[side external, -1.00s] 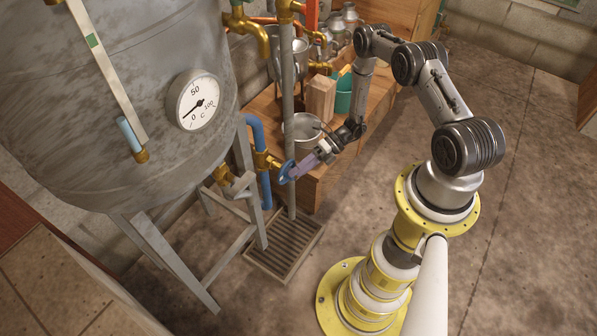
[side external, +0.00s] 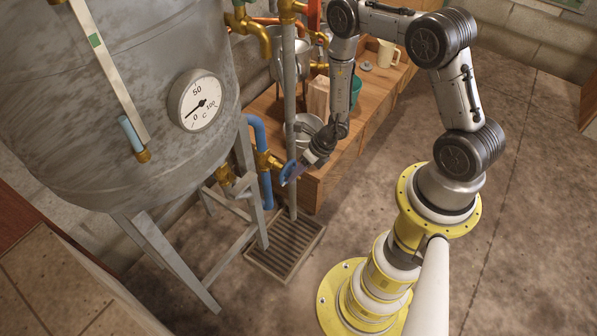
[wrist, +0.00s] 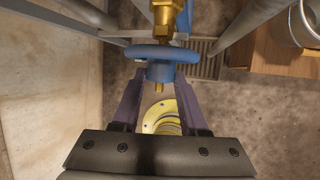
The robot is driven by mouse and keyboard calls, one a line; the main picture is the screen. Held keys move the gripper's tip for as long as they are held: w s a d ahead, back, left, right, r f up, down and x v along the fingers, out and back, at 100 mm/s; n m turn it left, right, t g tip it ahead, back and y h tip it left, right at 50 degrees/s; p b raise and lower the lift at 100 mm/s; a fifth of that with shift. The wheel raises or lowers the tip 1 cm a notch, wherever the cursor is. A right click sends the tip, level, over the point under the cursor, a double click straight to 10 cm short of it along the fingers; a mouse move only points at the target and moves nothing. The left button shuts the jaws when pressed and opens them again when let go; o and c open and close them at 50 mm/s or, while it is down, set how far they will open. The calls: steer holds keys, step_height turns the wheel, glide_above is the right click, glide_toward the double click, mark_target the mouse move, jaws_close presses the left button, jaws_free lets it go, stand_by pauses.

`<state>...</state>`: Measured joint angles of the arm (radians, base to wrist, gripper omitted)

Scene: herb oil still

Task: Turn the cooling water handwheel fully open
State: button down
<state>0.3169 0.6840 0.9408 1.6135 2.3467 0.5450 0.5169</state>
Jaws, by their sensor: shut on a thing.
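The cooling water handwheel is a small blue wheel (side external: 287,172) on a brass valve (side external: 267,160) beside the blue pipe (side external: 257,133). In the wrist view the blue wheel (wrist: 161,54) sits in front of the brass stem, seen nearly edge-on. My gripper (side external: 294,171) is at the wheel, its fingers partly hidden in the side view.
The large grey still tank (side external: 140,90) with its dial gauge (side external: 197,100) stands at left on metal legs. A wooden bench (side external: 330,175) stands behind, and a floor grate (side external: 285,248) lies below.

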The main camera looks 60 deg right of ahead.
steer(key=shift+w+a+h, duration=0.1)
steer(key=shift+h, duration=0.7)
steer(key=shift+c, duration=2.1)
jaws_free()
steer(key=v, duration=1.4)
steer(key=shift+w, duration=0.1)
